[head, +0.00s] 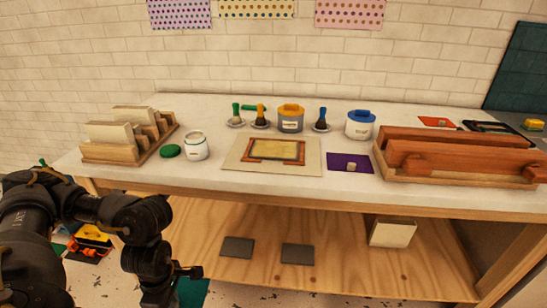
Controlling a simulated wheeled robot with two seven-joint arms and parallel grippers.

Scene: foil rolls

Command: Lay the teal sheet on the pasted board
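The board (232,158) lies flat on the middle of the table, with a yellowish pasted area (275,150) inside an orange-brown frame. A teal piece (194,291) shows at the bottom edge, just below and beside my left gripper (186,272). I cannot tell whether this piece is the sheet, or whether it is held or lies on the floor. My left gripper is low, in front of the table and below its top; its fingers are too small and dark to read. My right gripper is not in view.
A white jar (196,146) and wooden rack (130,137) stand left of the board. Brushes and pots, including a grey pot (290,120), stand behind it. A dark teal panel (519,70) is at far right.

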